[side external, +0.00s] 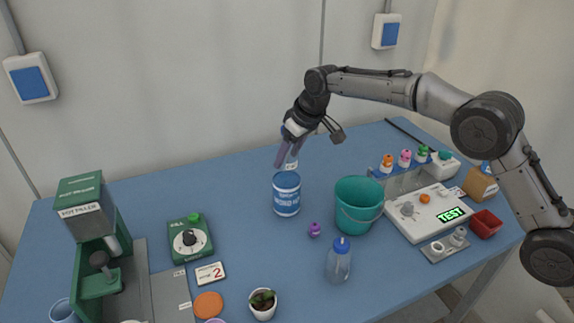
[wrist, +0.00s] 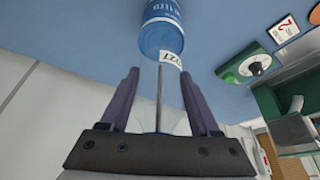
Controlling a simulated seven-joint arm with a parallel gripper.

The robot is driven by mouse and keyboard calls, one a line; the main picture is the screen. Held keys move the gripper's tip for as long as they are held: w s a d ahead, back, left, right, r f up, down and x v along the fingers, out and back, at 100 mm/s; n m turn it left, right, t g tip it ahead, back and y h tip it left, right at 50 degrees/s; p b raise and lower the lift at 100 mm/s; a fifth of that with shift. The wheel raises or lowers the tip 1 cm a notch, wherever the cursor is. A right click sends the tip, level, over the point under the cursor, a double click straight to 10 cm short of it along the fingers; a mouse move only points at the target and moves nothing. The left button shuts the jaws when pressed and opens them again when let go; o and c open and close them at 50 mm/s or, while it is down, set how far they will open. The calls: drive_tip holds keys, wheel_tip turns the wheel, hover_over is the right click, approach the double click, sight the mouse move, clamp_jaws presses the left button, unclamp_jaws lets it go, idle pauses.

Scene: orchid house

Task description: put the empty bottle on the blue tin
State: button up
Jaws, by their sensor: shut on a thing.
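The blue tin (side external: 287,197), with a white printed band, stands upright on the table below my gripper; it also shows at the top of the wrist view (wrist: 162,32). My gripper (side external: 288,153) points down above the tin, its fingers apart around a see-through thing. This looks like the empty bottle (wrist: 168,108), clear and hard to make out, with a small white numbered label at its lower end, close above the tin's top. I cannot tell whether it touches the tin. Another bottle (side external: 338,263), with a blue cap, stands at the front.
A teal bucket (side external: 359,207) stands right of the tin, with a small purple thing (side external: 314,229) between them. A green dial box (side external: 190,240) stands to the left, a potted plant (side external: 263,303) in front. The table behind the tin is clear.

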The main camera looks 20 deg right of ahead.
sight(297, 146)
drive_tip(key=shift+w+a+f, duration=0.1)
drive_tip(key=shift+w+f, duration=0.25)
drive_tip(key=shift+f, duration=1.5)
drive_tip(key=shift+s+f, duration=0.1)
drive_tip(key=shift+f, duration=0.05)
drive_tip(key=o, duration=1.3)
drive_tip(key=v, duration=1.1)
drive_tip(key=shift+r, duration=0.35)
drive_tip(key=shift+s+r, duration=0.2)
drive_tip(key=shift+r, duration=0.05)
